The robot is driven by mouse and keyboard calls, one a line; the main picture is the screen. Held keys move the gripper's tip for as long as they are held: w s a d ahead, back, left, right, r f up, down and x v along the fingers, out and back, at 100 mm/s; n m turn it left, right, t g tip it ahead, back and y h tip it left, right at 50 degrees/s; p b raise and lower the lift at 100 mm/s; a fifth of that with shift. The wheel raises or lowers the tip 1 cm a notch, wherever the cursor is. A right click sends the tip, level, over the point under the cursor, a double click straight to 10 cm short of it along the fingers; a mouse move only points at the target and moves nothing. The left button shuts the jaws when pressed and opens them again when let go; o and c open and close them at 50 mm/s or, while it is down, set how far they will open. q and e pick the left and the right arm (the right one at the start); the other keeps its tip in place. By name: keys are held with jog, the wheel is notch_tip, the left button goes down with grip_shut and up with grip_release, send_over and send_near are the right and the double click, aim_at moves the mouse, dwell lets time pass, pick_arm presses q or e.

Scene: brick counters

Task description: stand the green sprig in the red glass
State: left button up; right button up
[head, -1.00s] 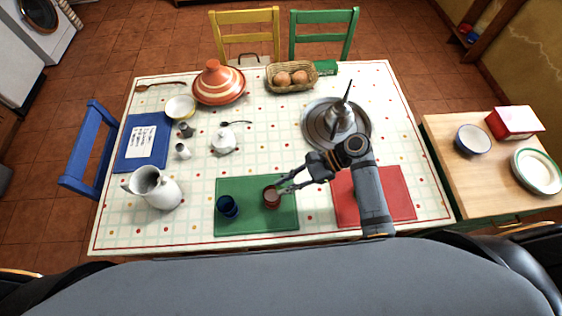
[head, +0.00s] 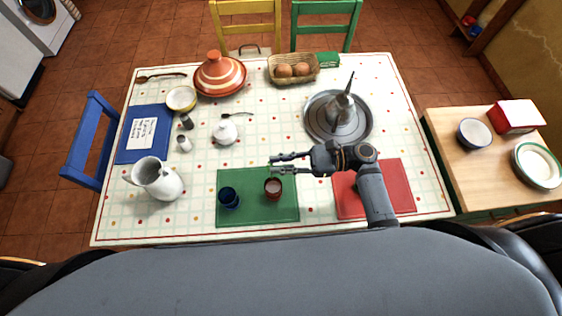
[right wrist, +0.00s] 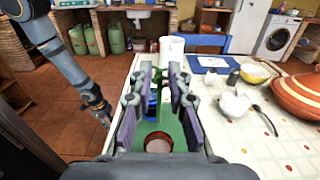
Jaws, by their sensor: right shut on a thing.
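The red glass (head: 272,188) stands upright on the green mat, just right of the blue glass (head: 229,198). It also shows low between the fingers in the right wrist view (right wrist: 158,144). My right gripper (head: 273,164) is above and behind the red glass in the head view, apart from it. It is shut on the green sprig (right wrist: 158,76), a small green shape between its fingers in the right wrist view; the sprig's lower part is hard to make out. My left gripper (right wrist: 103,116) hangs at the left of the right wrist view, its jaws too small to judge.
A steel teapot (head: 342,107) on a round tray (head: 322,133) stands behind my right arm. A red mat (head: 396,190) lies under that arm. A white jug (head: 161,180) stands left of the green mat (head: 253,208). The cloth between jug and mat is clear.

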notch_tip(320, 180, down, 9)
jog(key=b, duration=0.6)
dwell(0.4)
jog(key=o, duration=1.3)
jog(key=shift+o, duration=0.2)
jog(key=shift+r, duration=0.1)
notch_tip(320, 180, up, 7)
jog(key=p, duration=0.7)
